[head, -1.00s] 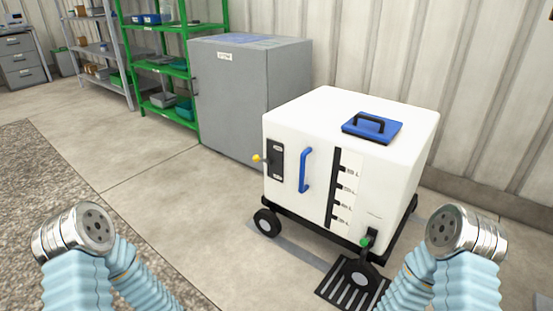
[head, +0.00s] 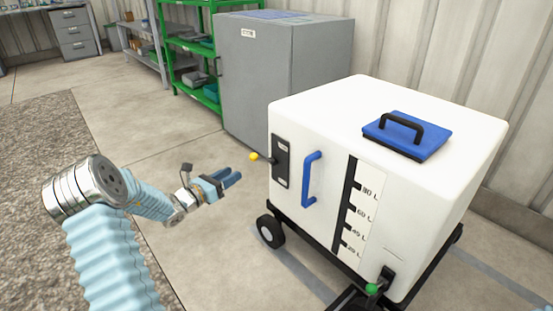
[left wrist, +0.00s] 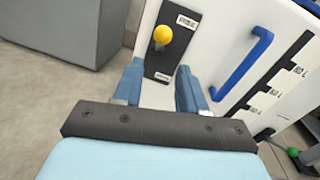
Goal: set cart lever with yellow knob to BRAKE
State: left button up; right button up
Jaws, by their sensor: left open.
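The cart is a white box (head: 320,125) on a black wheeled frame, at the right in the head view. A lever with a yellow knob (head: 254,157) sticks out from a black plate (head: 281,162) on its front face. My right gripper is not in view.
A blue vertical handle (head: 310,178) is right of the lever plate. A green-knobbed part (head: 371,289) is low on the cart. A grey cabinet (head: 250,80) stands behind. The floor left of the cart is clear.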

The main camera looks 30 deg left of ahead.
aim_at(259, 159)
pick_arm(q)
jog(key=x, duration=1.3)
jog(key=shift+d+b, duration=0.1)
jog(key=shift+b, duration=0.2)
jog(key=shift+f, duration=0.1)
grip_shut()
